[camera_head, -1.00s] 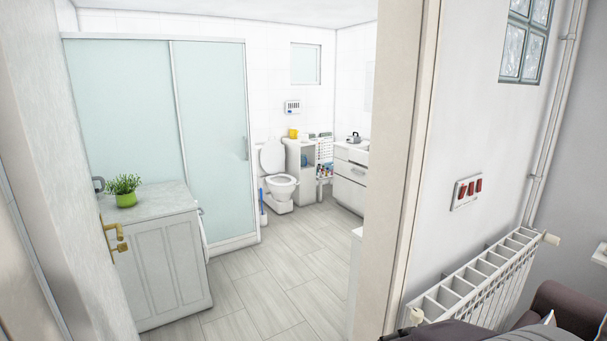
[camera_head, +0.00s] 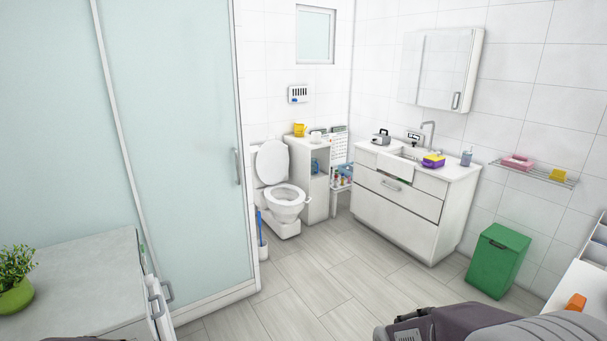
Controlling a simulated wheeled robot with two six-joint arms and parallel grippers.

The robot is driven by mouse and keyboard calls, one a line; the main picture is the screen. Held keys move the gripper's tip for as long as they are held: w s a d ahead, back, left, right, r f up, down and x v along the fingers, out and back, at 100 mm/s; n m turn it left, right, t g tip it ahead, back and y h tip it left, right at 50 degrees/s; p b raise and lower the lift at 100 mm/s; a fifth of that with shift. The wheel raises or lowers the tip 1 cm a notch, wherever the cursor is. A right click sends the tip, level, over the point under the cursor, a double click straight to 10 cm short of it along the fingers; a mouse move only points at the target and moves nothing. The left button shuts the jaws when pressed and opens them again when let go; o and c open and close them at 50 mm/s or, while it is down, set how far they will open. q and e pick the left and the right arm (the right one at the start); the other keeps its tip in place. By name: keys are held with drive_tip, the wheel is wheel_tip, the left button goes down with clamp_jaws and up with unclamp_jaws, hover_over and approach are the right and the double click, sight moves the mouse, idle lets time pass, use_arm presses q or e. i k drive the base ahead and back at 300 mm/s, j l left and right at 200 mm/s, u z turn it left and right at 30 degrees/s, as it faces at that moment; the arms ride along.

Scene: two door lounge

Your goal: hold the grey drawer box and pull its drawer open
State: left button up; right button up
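A small grey box (camera_head: 381,137), which looks like the grey drawer box, sits upright on the back left of the white sink counter (camera_head: 462,172). A dark bit shows on its top. It is far off and too small to tell whether its drawer is open. Parts of my own arm show at the lower right edge, well short of the counter. Neither gripper's fingers are in view.
A yellow-and-purple item (camera_head: 433,160) and a soap bottle (camera_head: 466,157) stand on the counter. A green bin (camera_head: 497,261) stands to its right, a toilet (camera_head: 283,197) to its left. The tiled floor (camera_head: 310,270) between is clear.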

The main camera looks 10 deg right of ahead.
sight(377, 139)
drive_tip(key=i+l+z, duration=0.2)
drive_tip(key=i+l, duration=0.15)
drive_tip(key=i, duration=0.8)
drive_tip(key=i+l+z, duration=0.2)
drive_tip(key=i, duration=0.9)
drive_tip(key=i+z, duration=0.2)
drive_tip(key=i, duration=0.95)
drive_tip(key=i+j+z, duration=0.2)
drive_tip(key=i, duration=0.95)
drive_tip(key=j, duration=0.1)
